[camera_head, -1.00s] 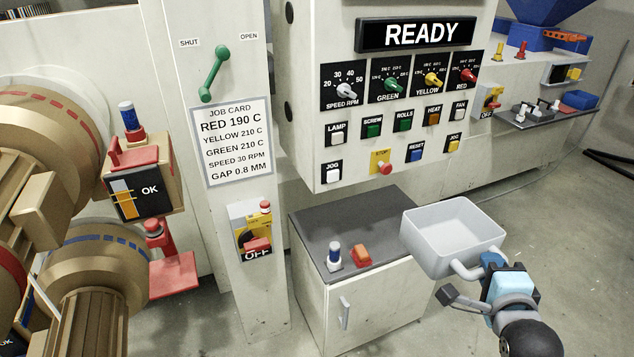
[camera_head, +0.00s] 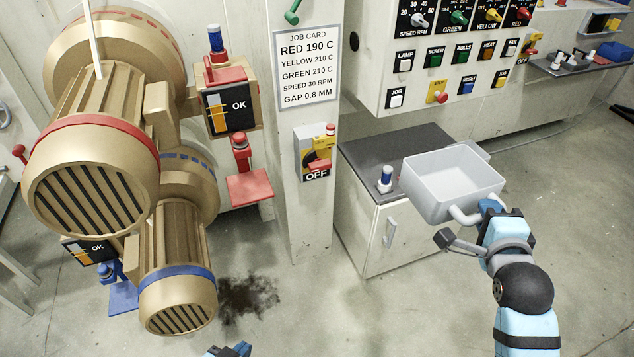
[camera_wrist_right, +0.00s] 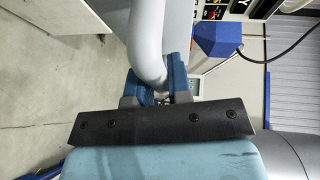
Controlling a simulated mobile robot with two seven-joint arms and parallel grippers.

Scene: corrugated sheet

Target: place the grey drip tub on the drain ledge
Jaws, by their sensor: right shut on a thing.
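The grey drip tub (camera_head: 432,195) is an open, empty-looking box, held upright in front of the dark-topped cabinet in the head view. My right gripper (camera_head: 492,208) is shut on its tubular handle. In the right wrist view, the handle (camera_wrist_right: 148,45) sits between the blue fingers of my right gripper (camera_wrist_right: 160,85). A small red ledge (camera_head: 250,188) and a small blue ledge (camera_head: 122,298) stick out beside the brown motors; neither is labelled as the drain ledge. Both look empty on top, apart from their knobs. Only the tip of my left gripper (camera_head: 235,350) shows at the bottom edge.
Brown motors (camera_head: 95,180) fill the left. A post carries the job card (camera_head: 307,70) and a yellow switch (camera_head: 317,150). A dark stain (camera_head: 248,297) marks the floor; the floor around it is clear.

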